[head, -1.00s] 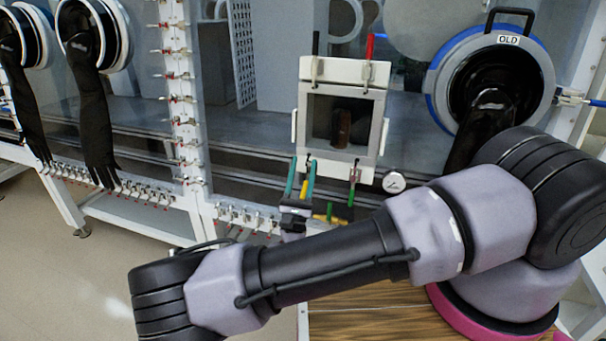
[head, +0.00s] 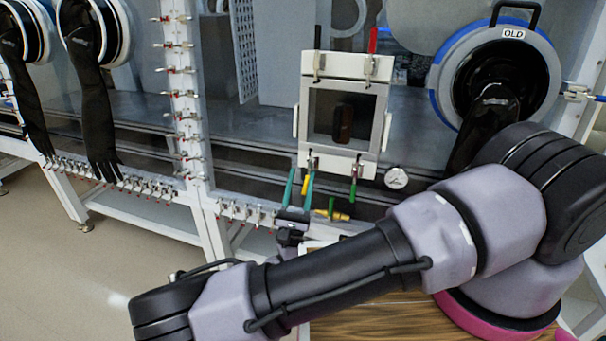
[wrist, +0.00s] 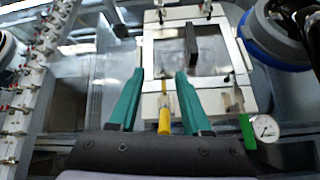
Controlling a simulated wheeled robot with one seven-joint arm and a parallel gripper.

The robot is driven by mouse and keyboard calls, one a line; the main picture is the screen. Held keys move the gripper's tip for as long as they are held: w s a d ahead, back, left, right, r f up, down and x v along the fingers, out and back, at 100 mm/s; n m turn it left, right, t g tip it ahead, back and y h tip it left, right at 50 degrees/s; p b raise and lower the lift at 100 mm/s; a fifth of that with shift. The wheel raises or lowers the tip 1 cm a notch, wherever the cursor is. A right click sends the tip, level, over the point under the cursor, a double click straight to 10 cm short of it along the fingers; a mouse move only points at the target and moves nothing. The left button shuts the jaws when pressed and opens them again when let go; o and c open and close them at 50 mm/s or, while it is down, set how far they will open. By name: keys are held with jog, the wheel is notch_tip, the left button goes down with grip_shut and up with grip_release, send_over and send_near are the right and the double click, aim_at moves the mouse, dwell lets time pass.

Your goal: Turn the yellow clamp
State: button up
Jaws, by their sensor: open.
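The yellow clamp (wrist: 164,112) is on the lower left of the small square hatch door (wrist: 149,62), its yellow handle pointing down. It also shows, small, in the head view (head: 305,185). My gripper (wrist: 160,78) is open, with one teal finger on each side of the yellow handle. In the wrist view there are gaps between the handle and both fingers; I see no contact. In the head view my gripper (head: 301,173) is below the hatch's lower left corner, its fingers pointing up. The handle's lower end is close to the dark gripper body.
A green-handled clamp (head: 353,190) hangs at the hatch's lower right. A red-handled clamp (head: 372,42) and a black-handled clamp (head: 317,42) stand up at its top. A round gauge (head: 396,179) and a brass fitting (head: 338,216) are nearby. A glove port (head: 497,75) is at right.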

jog(key=s+a+f, duration=0.2)
jog(key=s+f, duration=0.2)
jog(key=s, duration=0.2)
jog(key=shift+f, duration=0.15)
dwell(0.5)
